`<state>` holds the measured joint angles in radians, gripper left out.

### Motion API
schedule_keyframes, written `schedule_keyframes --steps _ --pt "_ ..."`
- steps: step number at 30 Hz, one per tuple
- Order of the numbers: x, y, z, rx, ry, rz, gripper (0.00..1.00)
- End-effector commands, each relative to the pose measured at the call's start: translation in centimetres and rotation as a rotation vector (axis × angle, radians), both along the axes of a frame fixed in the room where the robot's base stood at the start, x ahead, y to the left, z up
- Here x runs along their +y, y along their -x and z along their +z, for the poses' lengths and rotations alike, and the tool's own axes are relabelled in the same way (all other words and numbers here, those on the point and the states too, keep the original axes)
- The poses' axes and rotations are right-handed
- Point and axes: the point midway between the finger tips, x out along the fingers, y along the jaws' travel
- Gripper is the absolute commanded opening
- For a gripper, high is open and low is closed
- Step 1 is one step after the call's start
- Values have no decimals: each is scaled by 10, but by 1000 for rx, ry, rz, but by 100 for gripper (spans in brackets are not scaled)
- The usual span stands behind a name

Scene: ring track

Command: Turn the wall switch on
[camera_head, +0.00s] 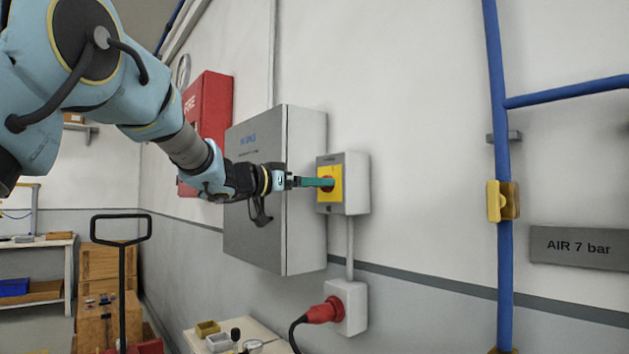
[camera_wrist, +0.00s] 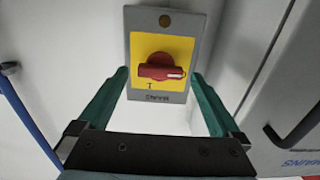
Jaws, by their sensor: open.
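The wall switch is a grey box (camera_head: 357,184) with a yellow plate and a red rotary knob (camera_head: 327,184). The wrist view shows the yellow plate (camera_wrist: 145,51) and the knob (camera_wrist: 160,72), whose bar lies roughly horizontal with a white mark at its right end. The lettering there appears upside down. My gripper (camera_head: 331,182) reaches the front of the switch from the left. In the wrist view its green fingers (camera_wrist: 160,74) are spread apart, one on each side of the knob, with gaps to it. I cannot tell how far the tips are from the plate.
A large grey cabinet (camera_head: 275,190) stands left of the switch, close below my forearm. A red fire box (camera_head: 208,110) hangs beyond it. A red plug (camera_head: 325,311) sits in a socket below. Blue pipes (camera_head: 500,150) with a yellow valve handle (camera_head: 494,201) are at the right.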

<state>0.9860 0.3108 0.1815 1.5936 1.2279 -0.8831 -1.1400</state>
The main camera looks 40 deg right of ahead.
Motion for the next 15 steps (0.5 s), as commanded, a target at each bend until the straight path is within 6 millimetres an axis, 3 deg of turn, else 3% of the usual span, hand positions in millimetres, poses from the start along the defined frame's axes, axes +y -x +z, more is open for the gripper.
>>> schedule_keyframes --steps 4,13,15 --pt "-10 0 0 -1 0 1 100" --pt "-11 0 0 -1 -1 2 100" --pt "-11 0 0 -1 -1 2 92"
